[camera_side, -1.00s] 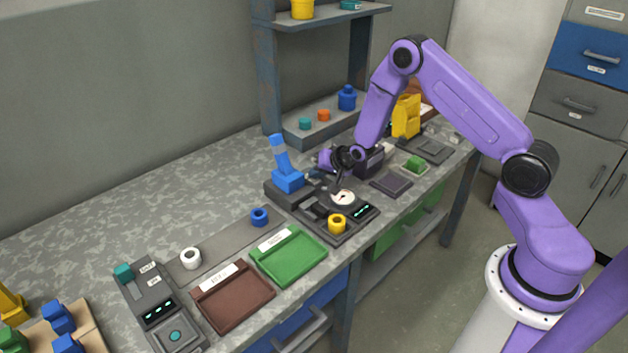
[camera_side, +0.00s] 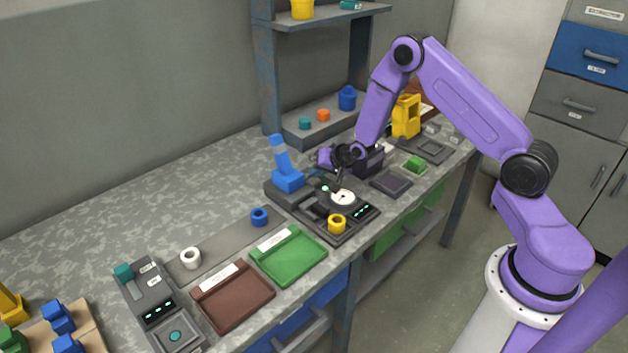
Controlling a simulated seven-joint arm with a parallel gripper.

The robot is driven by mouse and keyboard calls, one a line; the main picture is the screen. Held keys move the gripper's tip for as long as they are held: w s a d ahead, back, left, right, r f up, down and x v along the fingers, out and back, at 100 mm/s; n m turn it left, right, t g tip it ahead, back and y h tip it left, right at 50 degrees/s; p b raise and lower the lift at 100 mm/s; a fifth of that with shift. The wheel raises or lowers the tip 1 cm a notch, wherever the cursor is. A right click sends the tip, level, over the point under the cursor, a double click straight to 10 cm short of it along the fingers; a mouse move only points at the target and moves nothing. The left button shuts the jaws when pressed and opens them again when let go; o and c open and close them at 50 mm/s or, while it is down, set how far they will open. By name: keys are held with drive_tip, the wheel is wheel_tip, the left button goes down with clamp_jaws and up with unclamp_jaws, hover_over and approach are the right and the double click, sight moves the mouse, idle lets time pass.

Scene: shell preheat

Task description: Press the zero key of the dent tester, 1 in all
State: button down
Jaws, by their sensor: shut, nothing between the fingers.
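The dent tester (camera_side: 312,224) appears to be the dark device mid-bench, with a blue lever (camera_side: 287,178), a round white dial (camera_side: 343,197) and a lit display (camera_side: 362,211). A yellow ring (camera_side: 337,223) sits on its front part. A small green-lit spot (camera_side: 325,188) shows beside the dial; I cannot tell whether it is the zero key.
A green tray (camera_side: 306,263) and a brown tray (camera_side: 236,312) lie to the front left. A second device (camera_side: 162,290) with a display stands further left. A blue ring (camera_side: 260,217) and white ring (camera_side: 190,258) lie behind the trays. A shelf (camera_side: 325,128) stands behind.

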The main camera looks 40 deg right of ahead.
sight(317, 181)
drive_tip(key=shift+r, duration=0.35)
drive_tip(key=shift+r, duration=0.1)
drive_tip(key=shift+r, duration=2.4)
